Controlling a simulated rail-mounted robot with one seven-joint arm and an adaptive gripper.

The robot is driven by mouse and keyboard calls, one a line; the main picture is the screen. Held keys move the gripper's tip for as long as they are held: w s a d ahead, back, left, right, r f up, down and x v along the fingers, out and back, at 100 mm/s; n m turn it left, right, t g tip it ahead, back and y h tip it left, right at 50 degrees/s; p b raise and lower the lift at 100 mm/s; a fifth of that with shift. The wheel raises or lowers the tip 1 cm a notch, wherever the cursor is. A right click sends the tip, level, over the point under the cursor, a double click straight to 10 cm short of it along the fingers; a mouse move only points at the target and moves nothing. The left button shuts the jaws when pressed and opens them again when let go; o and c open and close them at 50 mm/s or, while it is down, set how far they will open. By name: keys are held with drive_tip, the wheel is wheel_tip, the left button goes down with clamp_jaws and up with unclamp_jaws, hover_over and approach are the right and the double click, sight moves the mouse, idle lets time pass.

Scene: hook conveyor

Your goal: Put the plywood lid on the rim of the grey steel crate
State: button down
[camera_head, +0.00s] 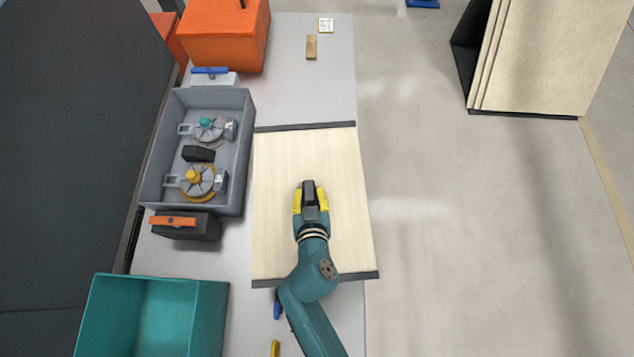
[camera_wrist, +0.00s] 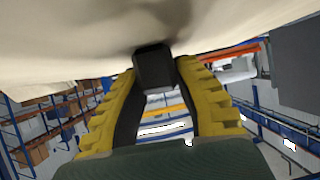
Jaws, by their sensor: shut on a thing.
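The plywood lid (camera_head: 285,175) is a pale square panel with dark strips along its far and near edges. It lies to the right of the grey steel crate (camera_head: 245,150), over the light table. My gripper (camera_head: 310,195) is over the lid's middle, its yellow fingers shut on a dark block-shaped handle. In the wrist view the black handle (camera_wrist: 154,68) sits between the two fingers, with the pale lid (camera_wrist: 70,35) beyond it. The crate is open and holds two round fixtures (camera_head: 208,128) and a black block (camera_head: 198,154). I cannot tell whether the lid touches the table.
An orange box (camera_head: 225,45) stands behind the crate, and a teal bin (camera_head: 212,320) stands in front. A dark clamp with an orange handle (camera_head: 185,228) is at the crate's near end, a blue-handled one (camera_head: 212,75) at its far end. A wooden block (camera_head: 311,47) lies farther back.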

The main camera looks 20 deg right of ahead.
sight(317, 184)
drive_tip(key=shift+m+h, duration=0.6)
drive_tip(key=w+d+f+b, duration=0.1)
drive_tip(key=f+b, duration=0.1)
drive_tip(key=b, duration=0.2)
drive_tip(key=w+d+f+b, duration=0.1)
drive_tip(key=f+b, duration=0.1)
drive_tip(key=b, duration=0.2)
drive_tip(key=w+d+f+b, duration=0.2)
drive_tip(key=b, duration=0.3)
drive_tip(key=shift+w+f, duration=0.1)
drive_tip(key=shift+f, duration=0.3)
wheel_tip(317, 184, down, 9)
drive_tip(key=shift+r+b, duration=0.1)
drive_tip(key=shift+b, duration=1.15)
drive_tip(key=shift+f, duration=0.25)
drive_tip(key=c, duration=0.9)
unclamp_jaws()
drive_tip(key=shift+f+g, duration=0.1)
drive_tip(key=shift+g, duration=0.2)
